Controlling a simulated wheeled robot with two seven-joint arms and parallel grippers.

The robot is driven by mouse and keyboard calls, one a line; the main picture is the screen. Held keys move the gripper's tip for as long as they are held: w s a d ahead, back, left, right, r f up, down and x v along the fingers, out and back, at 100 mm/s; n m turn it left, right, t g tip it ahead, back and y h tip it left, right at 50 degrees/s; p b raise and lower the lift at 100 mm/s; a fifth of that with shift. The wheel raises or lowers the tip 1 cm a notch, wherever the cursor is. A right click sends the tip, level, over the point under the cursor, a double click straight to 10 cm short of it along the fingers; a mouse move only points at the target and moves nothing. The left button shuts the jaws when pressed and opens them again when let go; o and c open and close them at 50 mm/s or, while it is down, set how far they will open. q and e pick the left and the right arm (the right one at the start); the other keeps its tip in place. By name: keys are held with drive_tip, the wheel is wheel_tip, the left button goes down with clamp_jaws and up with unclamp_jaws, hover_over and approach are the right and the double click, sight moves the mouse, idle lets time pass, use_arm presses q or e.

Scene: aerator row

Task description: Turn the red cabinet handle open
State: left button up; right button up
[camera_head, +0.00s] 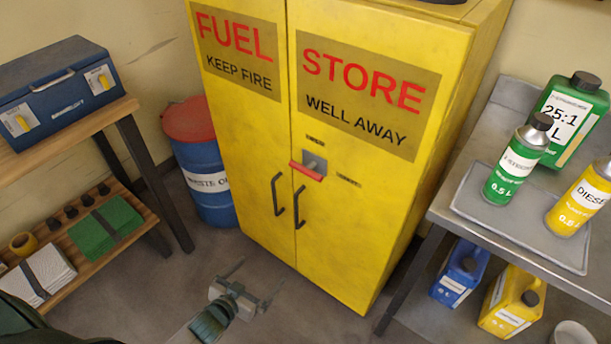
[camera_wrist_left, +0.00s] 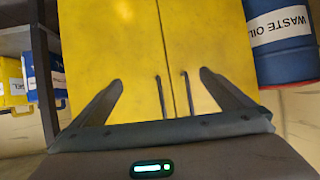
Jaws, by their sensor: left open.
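The yellow fuel cabinet (camera_head: 362,225) stands upright in the middle of the head view, with both doors closed. Its red handle (camera_head: 306,171) sits on a grey plate on the right door near the seam and lies roughly level. Two black pull bars (camera_head: 277,195) hang below it, one on each door. My left gripper (camera_head: 251,285) is open and empty, low in front of the cabinet and apart from it. In the left wrist view the open fingers (camera_wrist_left: 162,88) frame the yellow doors (camera_wrist_left: 135,50); the red handle is not visible there. My right gripper is not in view.
A blue drum with red lid (camera_head: 205,170) stands left of the cabinet. A wooden bench (camera_head: 60,135) with a blue toolbox (camera_head: 55,90) is at left. A metal table (camera_head: 450,215) at right holds bottles and a green can (camera_head: 572,115). Floor before the cabinet is clear.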

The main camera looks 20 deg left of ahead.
use_arm(q)
drive_tip(key=w+d+r+m+t+h+b, duration=0.1)
drive_tip(key=r+t+h, duration=0.1)
drive_tip(key=r, duration=1.1)
drive_tip(key=w+d+r+t+h+b, duration=0.1)
drive_tip(key=w+r+t+h+b, duration=0.1)
drive_tip(key=r, duration=1.1)
drive_tip(key=shift+d+r+m+t, duration=0.2)
drive_tip(key=shift+r+m+t, duration=0.1)
drive_tip(key=shift+m, duration=0.1)
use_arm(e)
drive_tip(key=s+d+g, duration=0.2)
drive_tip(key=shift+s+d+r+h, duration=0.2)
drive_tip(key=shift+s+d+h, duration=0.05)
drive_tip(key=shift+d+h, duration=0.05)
use_arm(q)
drive_tip(key=shift+w+f, duration=0.1)
drive_tip(key=shift+w, duration=0.05)
drive_tip(key=p, duration=0.2)
approach(303, 172)
drive_tip(key=x, duration=0.9)
drive_tip(key=shift+w+d, duration=0.1)
drive_tip(key=shift+w, duration=0.1)
drive_tip(key=shift+w+d, duration=0.2)
drive_tip(key=shift+w, duration=0.5)
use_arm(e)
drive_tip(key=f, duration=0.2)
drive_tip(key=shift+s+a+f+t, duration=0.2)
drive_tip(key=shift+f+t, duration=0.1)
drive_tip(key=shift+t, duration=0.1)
